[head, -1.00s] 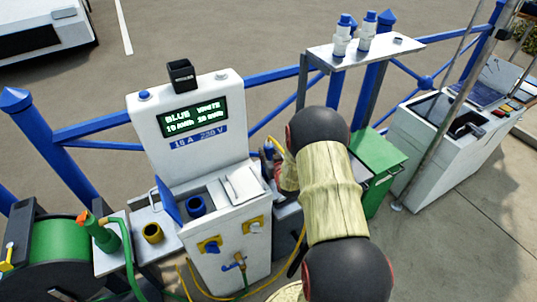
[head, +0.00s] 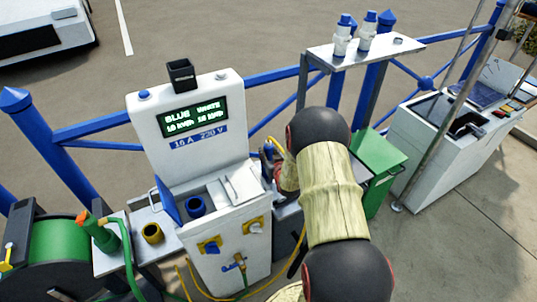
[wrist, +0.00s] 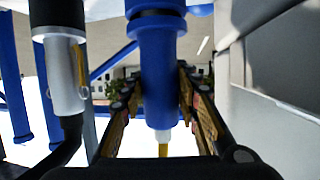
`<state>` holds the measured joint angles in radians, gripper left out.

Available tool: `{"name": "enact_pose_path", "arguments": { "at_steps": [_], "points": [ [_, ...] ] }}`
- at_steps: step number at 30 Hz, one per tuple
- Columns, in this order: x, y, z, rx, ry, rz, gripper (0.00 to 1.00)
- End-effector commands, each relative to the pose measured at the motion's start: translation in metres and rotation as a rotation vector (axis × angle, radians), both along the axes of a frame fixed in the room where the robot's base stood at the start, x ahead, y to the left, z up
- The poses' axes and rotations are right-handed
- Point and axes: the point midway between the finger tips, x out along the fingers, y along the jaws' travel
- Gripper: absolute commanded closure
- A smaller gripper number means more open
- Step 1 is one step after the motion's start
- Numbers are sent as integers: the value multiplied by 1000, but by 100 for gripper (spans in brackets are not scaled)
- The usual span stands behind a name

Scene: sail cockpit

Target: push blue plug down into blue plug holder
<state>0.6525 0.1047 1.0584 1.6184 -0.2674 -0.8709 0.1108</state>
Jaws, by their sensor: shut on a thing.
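The blue plug (wrist: 160,60) stands between the two fingers of my gripper (wrist: 158,95) in the wrist view, which looks upside down. Its pale end and yellow cable (wrist: 163,150) point to the bottom of that picture. At the top, its wider end meets a darker blue collar (wrist: 155,8), which looks like the blue plug holder; how deep the plug sits is cut off by the frame. My gripper is shut on the plug. In the head view, the gripper is mostly hidden behind my arm, beside the white pedestal (head: 187,115); little of the plug shows there.
A grey-white plug (wrist: 66,75) with a black cable stands close beside the blue one. A pale panel (wrist: 275,65) is near on the other side. The green box (head: 380,155) and blue railing (head: 95,125) surround the arm.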

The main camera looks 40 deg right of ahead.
Motion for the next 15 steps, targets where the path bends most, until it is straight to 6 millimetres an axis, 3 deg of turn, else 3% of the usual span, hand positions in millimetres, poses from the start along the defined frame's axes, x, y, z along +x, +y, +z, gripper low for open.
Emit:
{"name": "enact_pose_path", "arguments": {
  "at_steps": [15],
  "points": [
    [1, 0, -8, -1, -2, 0, 100]
  ]
}}
